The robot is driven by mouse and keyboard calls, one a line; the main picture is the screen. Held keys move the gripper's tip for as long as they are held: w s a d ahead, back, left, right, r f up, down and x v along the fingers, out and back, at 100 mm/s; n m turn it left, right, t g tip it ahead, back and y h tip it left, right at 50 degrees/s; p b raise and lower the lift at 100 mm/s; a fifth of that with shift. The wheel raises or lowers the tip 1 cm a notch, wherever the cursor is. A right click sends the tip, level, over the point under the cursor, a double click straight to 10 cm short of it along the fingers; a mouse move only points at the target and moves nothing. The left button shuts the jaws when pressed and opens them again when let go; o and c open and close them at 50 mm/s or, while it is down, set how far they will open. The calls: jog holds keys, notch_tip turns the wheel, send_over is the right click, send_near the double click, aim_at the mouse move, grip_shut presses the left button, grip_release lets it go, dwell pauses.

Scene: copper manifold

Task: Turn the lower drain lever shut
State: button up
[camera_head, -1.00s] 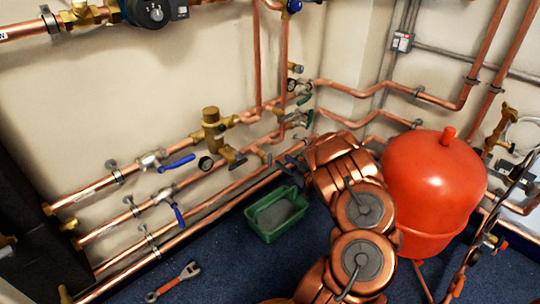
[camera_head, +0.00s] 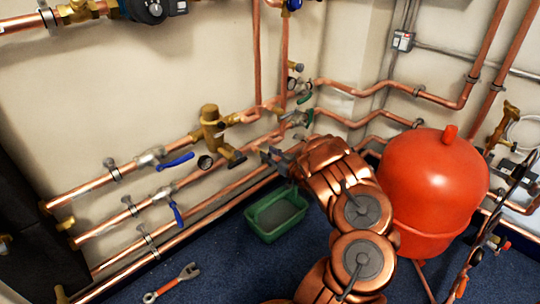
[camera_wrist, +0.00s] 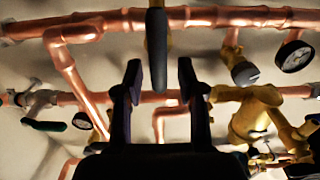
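A dark lever handle (camera_wrist: 157,48), which I take as the lower drain lever, hangs from the top edge of the wrist view in front of a copper pipe. My gripper (camera_wrist: 160,72) is open, with one finger on each side of the handle and visible gaps between. The handle's free end lies between the fingers in this view; I cannot tell how deep it sits. In the head view my gripper (camera_head: 274,157) is at the lower pipes, right of the brass valve (camera_head: 211,128). It hides the lever there.
Two blue levers (camera_head: 176,161) sit on the pipes at left. A gauge (camera_wrist: 293,55) and brass fittings (camera_wrist: 252,115) are close on the right in the wrist view, a green lever (camera_wrist: 45,125) on the left.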

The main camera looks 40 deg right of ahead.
grip_shut()
dwell(0.3)
jog(key=shift+m+p, duration=0.3)
jog(key=shift+p, duration=0.05)
jog(key=m+p, duration=0.2)
jog(key=shift+d+r+m+p, duration=0.1)
jog(key=shift+d+m+p, duration=0.2)
jog(key=shift+p, duration=0.05)
jog(key=f+m+p, duration=0.1)
jog(key=m+p, duration=0.2)
jog(key=m, duration=0.2)
jog(key=d+f+m+p, duration=0.1)
jog(key=m+p, duration=0.1)
jog(key=m, duration=0.3)
jog(key=d+f+m+p, duration=0.1)
jog(key=m+p, duration=0.2)
jog(key=m, duration=0.2)
jog(key=shift+s+p, duration=0.1)
jog(key=shift+p, duration=0.25)
jog(key=shift+f+m, duration=0.1)
jog(key=shift+m, duration=0.2)
